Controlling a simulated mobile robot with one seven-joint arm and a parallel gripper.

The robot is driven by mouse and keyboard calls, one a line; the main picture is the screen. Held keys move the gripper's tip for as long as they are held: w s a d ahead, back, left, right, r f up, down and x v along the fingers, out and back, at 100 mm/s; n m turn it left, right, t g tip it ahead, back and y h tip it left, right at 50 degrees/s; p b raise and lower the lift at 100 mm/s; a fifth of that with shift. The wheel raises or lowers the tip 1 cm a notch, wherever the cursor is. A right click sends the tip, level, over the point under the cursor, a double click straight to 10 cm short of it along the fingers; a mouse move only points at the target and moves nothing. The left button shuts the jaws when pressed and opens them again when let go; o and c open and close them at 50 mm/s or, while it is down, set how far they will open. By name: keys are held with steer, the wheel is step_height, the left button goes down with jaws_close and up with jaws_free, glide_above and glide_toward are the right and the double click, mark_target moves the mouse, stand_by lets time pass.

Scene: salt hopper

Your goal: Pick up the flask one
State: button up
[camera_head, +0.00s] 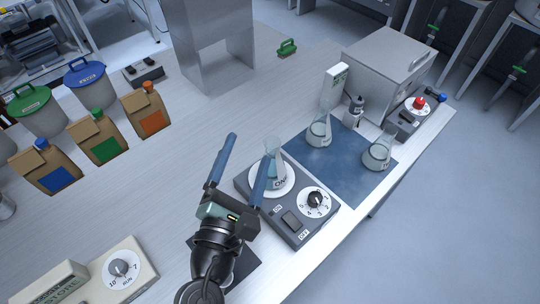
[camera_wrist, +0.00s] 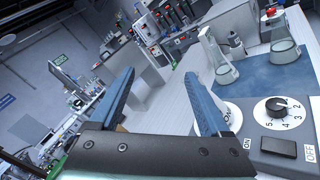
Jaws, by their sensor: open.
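One flask (camera_head: 275,158) stands upright on the round white plate of a dark stirrer (camera_head: 294,228), partly behind my right finger. A second flask (camera_head: 319,133) and a third flask (camera_head: 379,154) stand on a blue mat (camera_head: 340,176); they also show in the wrist view, the second flask (camera_wrist: 222,68) and the third flask (camera_wrist: 284,47). My gripper (camera_head: 249,144) is open and empty. Its right finger is beside the stirrer flask; contact cannot be told. This finger hides most of that flask in the wrist view.
A tall white device (camera_head: 333,92), a small bottle (camera_head: 354,111) and a grey box (camera_head: 387,70) stand behind the mat. Brown bags (camera_head: 97,137) and lidded tubs (camera_head: 88,86) stand at the left. A beige device (camera_head: 118,268) is at lower left. The bench middle is clear.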

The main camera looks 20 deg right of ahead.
mark_target(270, 153)
steer(key=s+f+n, duration=0.4)
steer(key=f+n, duration=0.3)
steer(key=f, duration=0.1)
steer(key=p+x, duration=0.1)
steer(key=x, duration=0.5)
steer(key=p+x, duration=0.1)
steer(key=x, duration=0.4)
steer(key=shift+w+d+r, duration=0.25)
steer(key=shift+w, duration=0.05)
steer(key=shift+w+d+p, duration=0.2)
steer(key=shift+w+p, duration=0.05)
steer(key=shift+p, duration=0.05)
jaws_close()
stand_by(0.4)
